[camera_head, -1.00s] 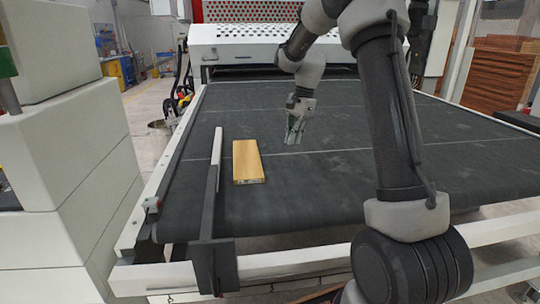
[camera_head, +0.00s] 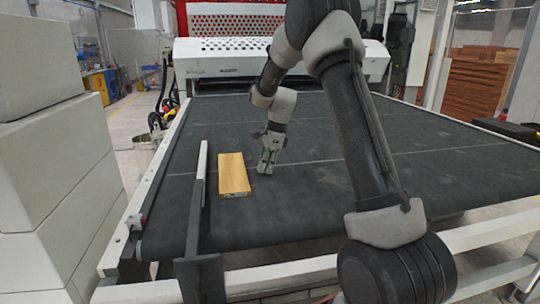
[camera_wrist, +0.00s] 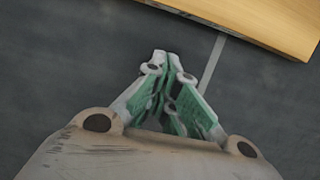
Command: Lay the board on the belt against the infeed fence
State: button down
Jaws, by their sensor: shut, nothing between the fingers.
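The light wooden board (camera_head: 234,174) lies flat on the dark belt (camera_head: 330,190) in the head view. The infeed fence (camera_head: 203,172), a thin bar with a pale face, stands just left of it; a narrow strip of belt shows between them. My gripper (camera_head: 266,172) points down, just right of the board and apart from it, low over the belt. In the wrist view its fingers (camera_wrist: 165,60) are together with nothing between them. Part of the board (camera_wrist: 265,20) crosses the top right there.
The perforated white and red machine housing (camera_head: 225,55) stands at the far end of the belt. A white side rail (camera_head: 150,185) runs along the left, beside pale blocks (camera_head: 60,150). The belt right of my gripper is clear. Stacked wood (camera_head: 475,85) is at the back right.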

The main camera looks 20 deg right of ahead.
aim_at(239, 172)
jog(key=shift+w+a+r, duration=0.1)
jog(key=shift+w+a, duration=0.05)
jog(key=shift+a, duration=0.7)
jog(key=shift+w+a, duration=0.15)
jog(key=shift+a, duration=0.7)
jog(key=shift+w+a, duration=0.2)
jog(key=shift+a, duration=0.7)
jog(key=shift+w+a, duration=0.15)
jog(key=shift+a, duration=0.75)
jog(key=shift+w+a, duration=0.2)
jog(key=shift+a, duration=0.7)
jog(key=d, duration=0.3)
jog(key=d+r, duration=0.1)
jog(key=shift+s+d, duration=0.25)
jog(key=shift+s, duration=0.1)
jog(key=v, duration=0.9)
